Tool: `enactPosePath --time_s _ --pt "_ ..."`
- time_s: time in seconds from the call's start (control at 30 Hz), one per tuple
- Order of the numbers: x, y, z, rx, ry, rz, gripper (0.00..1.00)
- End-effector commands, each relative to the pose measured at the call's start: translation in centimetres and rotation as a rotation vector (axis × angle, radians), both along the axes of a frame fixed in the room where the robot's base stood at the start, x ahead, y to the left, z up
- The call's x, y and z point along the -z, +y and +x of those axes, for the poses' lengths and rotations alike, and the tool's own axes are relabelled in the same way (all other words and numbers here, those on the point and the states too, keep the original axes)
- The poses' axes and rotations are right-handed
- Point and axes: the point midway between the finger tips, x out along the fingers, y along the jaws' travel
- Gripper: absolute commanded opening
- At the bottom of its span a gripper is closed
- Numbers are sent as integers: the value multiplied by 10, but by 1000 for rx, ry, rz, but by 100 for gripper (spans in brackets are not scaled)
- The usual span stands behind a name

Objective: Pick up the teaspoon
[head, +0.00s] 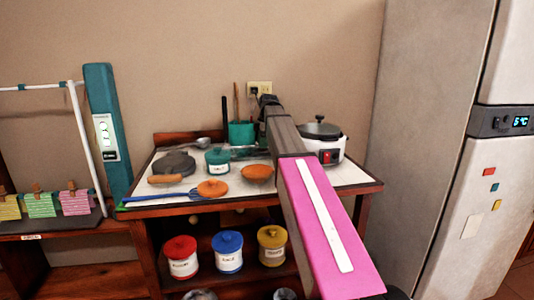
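I cannot pick out a teaspoon for sure. A grey long-handled utensil with a round bowl (201,142) lies at the back left of the white-topped table (350,176); it looks more like a ladle. A long blue utensil (150,198) lies along the front left edge. My arm reaches over the table from the lower right, and its dark far end (267,101) is near the back wall. My gripper's fingers cannot be made out, and the arm hides part of the tabletop.
Canisters stand below. A fridge (425,130) stands right.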

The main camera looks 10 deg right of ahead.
Motion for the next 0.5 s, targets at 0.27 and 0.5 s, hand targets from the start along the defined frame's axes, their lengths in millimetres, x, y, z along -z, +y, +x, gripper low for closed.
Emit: enactPosePath --time_s 0.27,0.5 --pt "29 5 1 1 0 0 39" --pt "29 5 1 0 0 0 19"
